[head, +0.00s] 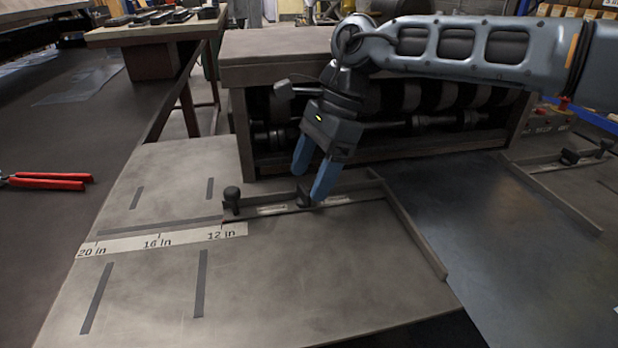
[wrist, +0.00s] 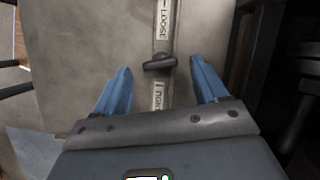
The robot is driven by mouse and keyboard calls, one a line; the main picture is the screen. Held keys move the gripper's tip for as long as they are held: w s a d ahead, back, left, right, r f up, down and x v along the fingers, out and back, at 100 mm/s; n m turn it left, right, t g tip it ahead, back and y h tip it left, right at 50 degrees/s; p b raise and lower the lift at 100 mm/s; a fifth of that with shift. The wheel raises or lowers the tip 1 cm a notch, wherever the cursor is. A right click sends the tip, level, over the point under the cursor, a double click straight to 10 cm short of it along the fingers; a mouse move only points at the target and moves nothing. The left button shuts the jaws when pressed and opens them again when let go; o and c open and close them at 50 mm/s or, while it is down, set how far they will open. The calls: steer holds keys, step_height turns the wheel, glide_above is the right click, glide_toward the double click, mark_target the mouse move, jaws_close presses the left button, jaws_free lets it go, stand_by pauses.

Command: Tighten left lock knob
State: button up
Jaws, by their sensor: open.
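The left lock knob (head: 304,196) is a small dark knob on the metal guide bar (head: 280,209) of the left stop assembly. In the wrist view the knob (wrist: 160,63) lies crosswise over the bar, slightly tilted, between a LOOSE label (wrist: 163,18) and a partly readable second label (wrist: 157,96), probably TIGHT. My gripper (head: 308,185) is open, with its blue fingers pointing down at the knob. In the wrist view my gripper (wrist: 160,66) has one finger on each side of the knob, with visible gaps, touching nothing.
Another dark knob (head: 232,197) stands at the bar's left end, by the inch scale (head: 160,240). A raised metal fence (head: 412,232) runs along the right. The forming machine (head: 390,135) stands close behind my gripper. Red-handled pliers (head: 48,180) lie far left. The table front is clear.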

steer(key=shift+x, duration=1)
steer(key=shift+a, duration=0.1)
